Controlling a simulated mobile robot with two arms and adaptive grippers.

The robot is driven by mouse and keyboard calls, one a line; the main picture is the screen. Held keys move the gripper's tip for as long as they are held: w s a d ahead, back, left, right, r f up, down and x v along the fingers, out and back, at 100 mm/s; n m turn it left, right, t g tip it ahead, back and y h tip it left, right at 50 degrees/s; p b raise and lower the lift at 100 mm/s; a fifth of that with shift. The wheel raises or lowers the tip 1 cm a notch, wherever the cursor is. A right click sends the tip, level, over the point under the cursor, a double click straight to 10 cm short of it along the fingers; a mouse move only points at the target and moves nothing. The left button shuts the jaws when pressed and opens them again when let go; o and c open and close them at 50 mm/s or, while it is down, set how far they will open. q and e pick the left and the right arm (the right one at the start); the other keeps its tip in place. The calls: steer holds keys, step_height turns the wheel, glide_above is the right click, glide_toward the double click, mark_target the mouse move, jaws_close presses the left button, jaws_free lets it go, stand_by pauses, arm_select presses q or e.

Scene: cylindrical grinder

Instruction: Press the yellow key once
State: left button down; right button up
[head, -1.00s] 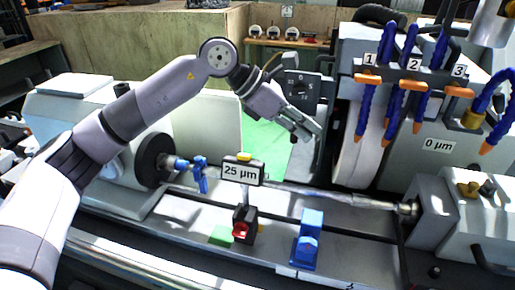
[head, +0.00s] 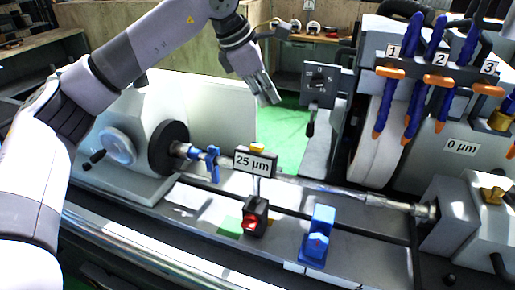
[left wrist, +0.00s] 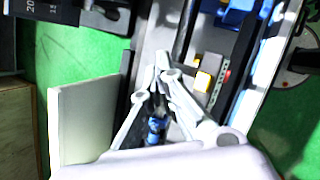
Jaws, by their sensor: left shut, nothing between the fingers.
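The yellow key (head: 257,147) sits on top of the dark gauge box with the "25 µm" display (head: 255,162), above the workpiece shaft. In the left wrist view the yellow key (left wrist: 203,81) shows just right of the fingers. My left gripper (head: 271,101) points downward, above the key and a little to its right in the head view, with a visible gap between them. Its fingertips (left wrist: 163,62) are together and empty. My right gripper is not in view.
A blue block (head: 318,238) and a black and red block (head: 255,217) stand on the machine bed. Blue coolant hoses (head: 435,75) numbered 1 to 3 hang in front of the grinding wheel (head: 375,150) at the right. A lever box (head: 318,86) stands right of my gripper.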

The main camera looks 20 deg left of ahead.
mark_target(257, 147)
arm_select(q)
step_height(257, 147, down, 7)
steer(key=s+b, duration=0.2)
steer(key=b, duration=0.3)
steer(key=shift+s+r, duration=0.15)
steer(key=shift+s, duration=0.15)
stand_by(0.8)
steer(key=shift+s+f+b, duration=0.2)
steer(key=shift+f+b, duration=0.2)
steer(key=shift+b, duration=0.3)
steer(key=shift+s+f+b, duration=0.15)
steer(key=shift+f+b, duration=0.25)
steer(key=shift+b, duration=0.05)
stand_by(0.4)
stand_by(0.4)
steer(key=shift+w+r+p, duration=0.35)
steer(key=shift+r+p, duration=0.4)
steer(key=shift+r, duration=0.1)
